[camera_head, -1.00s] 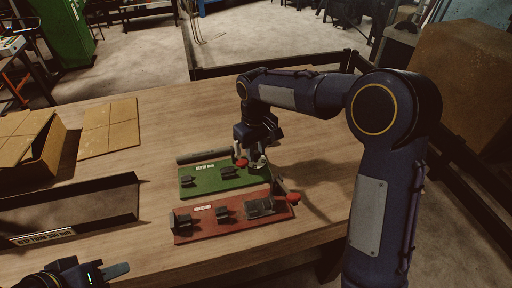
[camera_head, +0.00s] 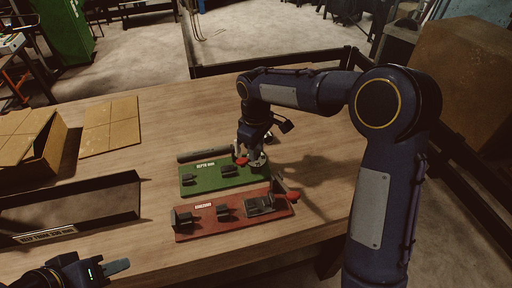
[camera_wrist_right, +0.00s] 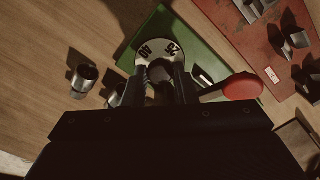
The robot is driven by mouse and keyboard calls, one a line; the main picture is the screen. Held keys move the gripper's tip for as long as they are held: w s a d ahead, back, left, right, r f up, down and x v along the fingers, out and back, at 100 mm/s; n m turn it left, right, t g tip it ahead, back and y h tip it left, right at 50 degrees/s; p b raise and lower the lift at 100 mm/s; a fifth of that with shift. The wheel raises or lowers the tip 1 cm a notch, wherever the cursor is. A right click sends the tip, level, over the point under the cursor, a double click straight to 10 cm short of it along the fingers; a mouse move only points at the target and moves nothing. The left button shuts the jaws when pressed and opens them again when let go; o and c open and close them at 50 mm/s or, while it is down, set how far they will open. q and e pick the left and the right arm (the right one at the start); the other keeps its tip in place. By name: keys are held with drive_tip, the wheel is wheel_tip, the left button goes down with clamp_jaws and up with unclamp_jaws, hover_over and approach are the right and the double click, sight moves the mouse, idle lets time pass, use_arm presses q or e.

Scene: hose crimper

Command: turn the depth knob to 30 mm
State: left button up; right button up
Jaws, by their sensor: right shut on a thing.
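The depth knob (camera_wrist_right: 157,58) is a pale round dial with dark numbers on the green board (camera_wrist_right: 200,45). Two numbers show in the right wrist view, apparently 40 and 25; the fingers cover the middle and part of the rim. My right gripper (camera_wrist_right: 160,75) is shut on the knob from above. In the head view my right gripper (camera_head: 252,160) is at the green board's right end, largely hiding the knob. My left gripper (camera_head: 92,274) is partly in view at the bottom left, apart from the boards, and its opening is unclear.
A red lever grip (camera_wrist_right: 243,86) sits close beside my right fingers. A red board (camera_head: 235,225) with dark blocks lies in front of the green one. A dark rod (camera_head: 203,155) lies behind. A dark open tray (camera_head: 70,210) and cardboard box (camera_head: 35,145) are left.

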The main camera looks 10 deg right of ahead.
drive_tip(key=o, duration=1)
drive_tip(key=shift+r, duration=0.1)
wheel_tip(320, 180, up, 8)
drive_tip(key=shift+f+b, duration=0.15)
drive_tip(key=shift+b, duration=0.25)
